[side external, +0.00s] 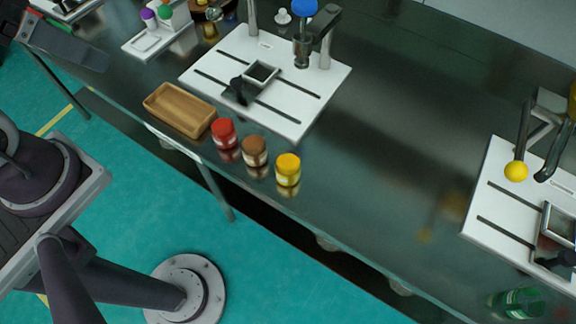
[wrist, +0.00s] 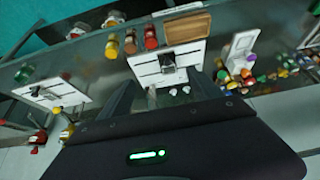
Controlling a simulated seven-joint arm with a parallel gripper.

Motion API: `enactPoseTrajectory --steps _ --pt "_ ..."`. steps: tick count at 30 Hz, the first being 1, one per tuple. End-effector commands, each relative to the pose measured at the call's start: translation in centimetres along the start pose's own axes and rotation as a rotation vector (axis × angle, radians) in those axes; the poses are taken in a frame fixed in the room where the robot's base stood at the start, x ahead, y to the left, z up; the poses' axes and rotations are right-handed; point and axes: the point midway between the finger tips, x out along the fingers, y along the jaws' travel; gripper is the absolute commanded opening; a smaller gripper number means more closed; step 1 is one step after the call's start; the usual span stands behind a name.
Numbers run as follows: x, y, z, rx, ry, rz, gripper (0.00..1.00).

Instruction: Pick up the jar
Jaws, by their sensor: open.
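Three lidded jars stand in a row near the table's front edge in the side external view: a red one (side external: 224,132), a brown one (side external: 254,151) and a yellow one (side external: 288,169). I cannot tell which is the task's jar. In the wrist view the yellow jar (wrist: 111,48), brown jar (wrist: 130,43) and red jar (wrist: 150,38) are at the upper middle. My gripper (wrist: 166,82) is open in the wrist view, its dark fingers apart and apparently empty. It is clear of the jars.
A wooden tray (side external: 181,108) lies left of the red jar. Another white plate (side external: 487,213) and a green jar (side external: 522,302) are at right. The table middle is clear.

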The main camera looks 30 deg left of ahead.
Motion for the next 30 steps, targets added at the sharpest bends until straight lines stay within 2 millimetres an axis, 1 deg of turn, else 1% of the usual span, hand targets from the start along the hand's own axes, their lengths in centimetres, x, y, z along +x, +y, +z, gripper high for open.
enactPoseTrajectory --steps 2,5,6,8,9,11,12,14,15,17,18,21,24,30 --pt "0.3 0.1 -0.6 0.035 -0.014 -0.001 0.74" --pt "2.2 0.9 -3.3 0.199 -0.069 0.001 0.74" --pt "3.6 1.7 -4.8 0.301 -0.098 0.008 0.74" --pt "6.3 3.2 -6.9 0.47 -0.141 0.03 0.74" --pt "8.4 4.5 -8.0 0.583 -0.165 0.051 0.74" --pt "12.0 6.8 -9.1 0.749 -0.2 0.093 0.74" --pt "14.6 8.5 -9.3 0.856 -0.221 0.128 0.74" --pt "18.5 11.2 -9.1 1.014 -0.247 0.189 0.74" --pt "21.2 13.0 -8.4 1.11 -0.261 0.233 0.74" --pt "24.8 15.5 -7.0 1.236 -0.276 0.3 0.74" --pt "26.8 17.0 -5.8 1.309 -0.282 0.341 0.74" --pt "30.6 19.6 -3.1 1.433 -0.289 0.424 0.74" --pt "32.4 20.9 -1.4 1.494 -0.289 0.468 0.74" --pt "34.6 21.3 0.0 1.509 -0.29 0.478 0.74"
